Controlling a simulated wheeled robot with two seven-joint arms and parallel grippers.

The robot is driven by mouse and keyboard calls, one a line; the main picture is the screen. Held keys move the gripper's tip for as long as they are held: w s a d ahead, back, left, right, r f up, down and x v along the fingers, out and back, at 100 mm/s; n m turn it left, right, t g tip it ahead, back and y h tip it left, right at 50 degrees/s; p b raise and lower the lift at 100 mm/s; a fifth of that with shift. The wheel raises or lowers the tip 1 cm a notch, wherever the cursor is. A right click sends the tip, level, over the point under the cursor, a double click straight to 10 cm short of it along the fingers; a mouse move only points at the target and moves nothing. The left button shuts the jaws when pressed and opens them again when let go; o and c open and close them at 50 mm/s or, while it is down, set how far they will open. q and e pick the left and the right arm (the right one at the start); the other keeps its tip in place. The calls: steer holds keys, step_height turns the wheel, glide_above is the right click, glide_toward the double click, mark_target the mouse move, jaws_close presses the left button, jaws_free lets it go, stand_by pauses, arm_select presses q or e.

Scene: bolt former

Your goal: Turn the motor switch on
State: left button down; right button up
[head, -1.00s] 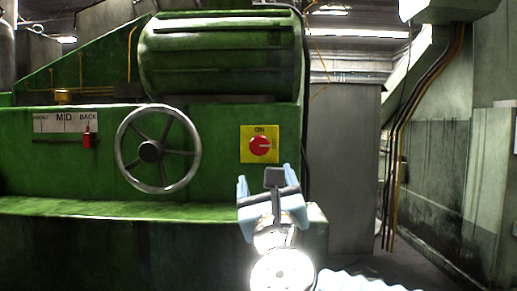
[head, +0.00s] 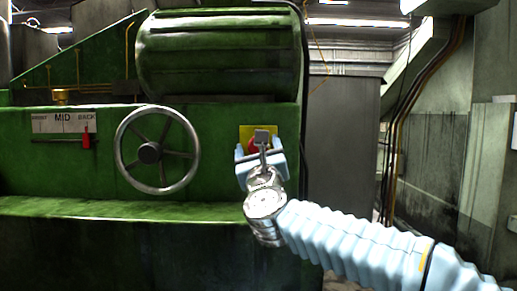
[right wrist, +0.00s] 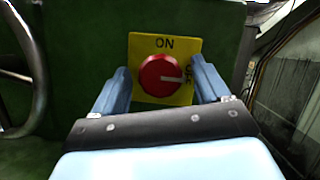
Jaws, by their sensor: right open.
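The motor switch is a red round knob (right wrist: 160,76) on a yellow plate (right wrist: 189,42) marked ON at the top, fixed to the green machine's front. In the right wrist view the knob's white mark points right, toward the partly hidden OFF label. My right gripper (right wrist: 162,88) is open, its two blue fingers on either side of the knob; I cannot tell whether they touch it. In the head view the right gripper (head: 261,155) covers most of the plate (head: 245,131), and only part of the red knob (head: 253,146) shows. My left gripper is not in view.
A spoked handwheel (head: 149,152) stands out from the machine left of the switch. Further left is a red lever (head: 86,138) at a FRONT/MID/BACK label (head: 62,122). A green ledge (head: 100,209) runs below. Cables (head: 400,120) hang at the right.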

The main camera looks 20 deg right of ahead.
steer(key=shift+c, duration=0.4)
steer(key=c, duration=1)
steer(key=shift+o, duration=0.2)
steer(key=shift+n, duration=0.5)
arm_select(q)
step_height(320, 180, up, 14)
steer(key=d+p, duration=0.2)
steer(key=p, duration=1.2)
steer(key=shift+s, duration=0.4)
arm_select(e)
steer(key=shift+s+d+r+n+g+y, duration=0.1)
steer(key=shift+n+g+y, duration=0.8)
steer(key=shift+n, duration=2.35)
steer(key=shift+w+r+n+g+y, duration=0.1)
steer(key=shift+n+g+y, duration=0.75)
steer(key=shift+n, duration=2.45)
steer(key=shift+s+d+r+n+g+y, duration=0.1)
steer(key=shift+n+g+y, duration=0.8)
steer(key=shift+n, duration=2.35)
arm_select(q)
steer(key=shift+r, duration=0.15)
arm_select(e)
steer(key=shift+f, duration=0.1)
steer(key=o, duration=1)
